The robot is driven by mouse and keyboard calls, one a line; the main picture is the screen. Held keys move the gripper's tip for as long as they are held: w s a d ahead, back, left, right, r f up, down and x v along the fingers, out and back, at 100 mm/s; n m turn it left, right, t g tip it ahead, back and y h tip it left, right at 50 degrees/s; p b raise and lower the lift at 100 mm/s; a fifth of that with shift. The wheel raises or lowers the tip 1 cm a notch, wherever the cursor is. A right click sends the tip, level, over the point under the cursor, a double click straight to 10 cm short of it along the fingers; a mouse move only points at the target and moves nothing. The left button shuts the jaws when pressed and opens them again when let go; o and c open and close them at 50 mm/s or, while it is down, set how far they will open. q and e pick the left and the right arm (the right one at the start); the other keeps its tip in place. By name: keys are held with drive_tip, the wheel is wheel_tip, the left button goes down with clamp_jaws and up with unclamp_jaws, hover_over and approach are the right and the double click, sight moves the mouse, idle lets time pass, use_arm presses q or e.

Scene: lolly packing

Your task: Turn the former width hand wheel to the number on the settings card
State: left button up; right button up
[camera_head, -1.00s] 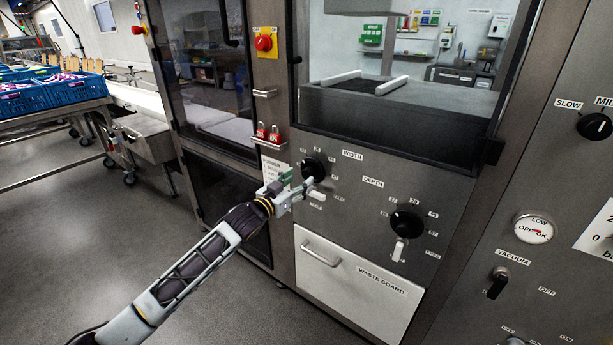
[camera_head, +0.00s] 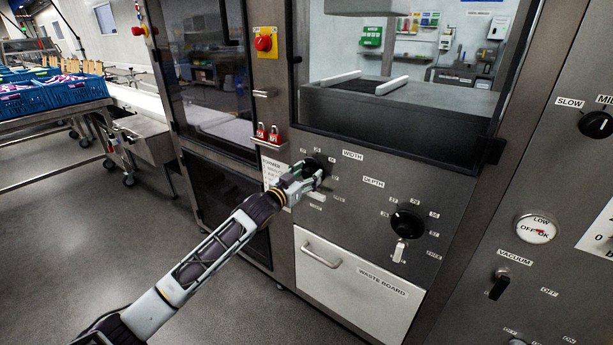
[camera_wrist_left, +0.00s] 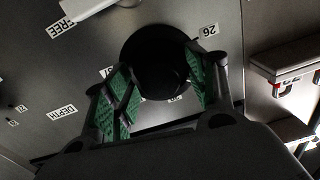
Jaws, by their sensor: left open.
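The black width hand wheel (camera_head: 318,164) is on the grey machine panel, left of the WIDTH label (camera_head: 352,155). My left gripper (camera_head: 312,178) is at the wheel, open, and covers part of it. In the left wrist view the dark round wheel (camera_wrist_left: 150,45) lies between and beyond the green-padded fingers of my left gripper (camera_wrist_left: 165,88); I cannot tell whether they touch it. My right gripper is out of view.
The depth hand wheel (camera_head: 407,222) with its white lever is to the lower right. The white waste board drawer (camera_head: 350,278) is below. Red padlocks (camera_head: 268,133) hang on a ledge at upper left. Open floor lies to the left.

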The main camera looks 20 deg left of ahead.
use_arm(q)
drive_tip(key=c, duration=1)
drive_tip(key=shift+c, duration=0.2)
drive_tip(key=shift+m+p, duration=0.3)
drive_tip(key=shift+p, duration=0.05)
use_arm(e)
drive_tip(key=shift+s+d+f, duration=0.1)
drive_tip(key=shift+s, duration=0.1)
use_arm(q)
drive_tip(key=shift+m+p, duration=1.45)
drive_tip(key=shift+m, duration=0.05)
drive_tip(key=m+p, duration=0.2)
drive_tip(key=m, duration=0.1)
drive_tip(key=shift+d, duration=0.1)
drive_tip(key=shift+m+p, duration=0.9)
drive_tip(key=shift+m, duration=0.9)
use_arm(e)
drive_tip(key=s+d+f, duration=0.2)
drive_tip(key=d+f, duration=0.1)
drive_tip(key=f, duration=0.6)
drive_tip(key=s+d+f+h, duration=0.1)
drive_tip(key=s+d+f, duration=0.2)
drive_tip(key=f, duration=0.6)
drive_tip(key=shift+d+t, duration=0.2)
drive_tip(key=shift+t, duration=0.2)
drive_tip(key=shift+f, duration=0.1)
